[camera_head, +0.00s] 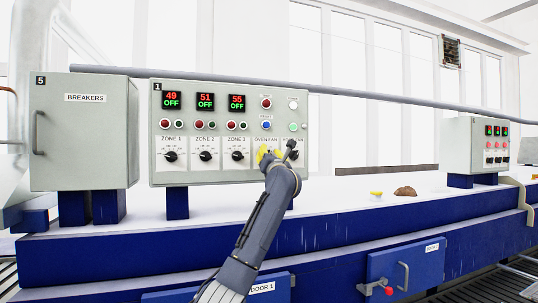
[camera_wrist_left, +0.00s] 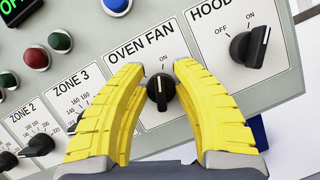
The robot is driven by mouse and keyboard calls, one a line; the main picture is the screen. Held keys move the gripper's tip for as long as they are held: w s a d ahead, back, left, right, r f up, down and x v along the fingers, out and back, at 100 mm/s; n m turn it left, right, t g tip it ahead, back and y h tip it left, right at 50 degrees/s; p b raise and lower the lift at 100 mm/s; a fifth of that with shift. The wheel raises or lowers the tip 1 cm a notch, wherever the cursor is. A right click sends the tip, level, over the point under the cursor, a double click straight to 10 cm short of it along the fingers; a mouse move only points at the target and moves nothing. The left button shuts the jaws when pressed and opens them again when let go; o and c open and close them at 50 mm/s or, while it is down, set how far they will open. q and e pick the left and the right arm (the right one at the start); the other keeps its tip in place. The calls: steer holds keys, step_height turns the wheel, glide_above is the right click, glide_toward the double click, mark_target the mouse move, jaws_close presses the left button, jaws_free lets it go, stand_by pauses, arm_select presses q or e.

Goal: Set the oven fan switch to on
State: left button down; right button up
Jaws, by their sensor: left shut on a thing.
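The oven fan switch (camera_wrist_left: 160,89) is a black rotary knob under the OVEN FAN label. Its white pointer line points roughly up in the left wrist view, close below the ON mark; the OFF mark is hidden behind a finger. My left gripper (camera_wrist_left: 160,68) has its yellow fingers on both sides of the knob and is shut on it. In the head view, my left gripper (camera_head: 270,154) is at the lower right part of the grey control panel (camera_head: 215,173) and covers the knob. My right gripper is not in view.
The HOOD knob (camera_wrist_left: 249,46) is close on the right and the ZONE 3 knob (camera_head: 237,156) on the left. A breakers box (camera_head: 85,135) stands left of the panel. A yellow-topped button (camera_head: 376,195) and a brown lump (camera_head: 405,191) are on the white surface to the right.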

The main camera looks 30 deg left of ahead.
arm_select(q)
steer(key=shift+m+t+h, duration=0.4)
steer(key=shift+m+h, duration=0.3)
steer(key=shift+m, duration=0.6)
steer(key=c, duration=1)
jaws_free()
steer(key=shift+w, duration=0.1)
steer(key=shift+d, duration=0.1)
steer(key=v, duration=1.2)
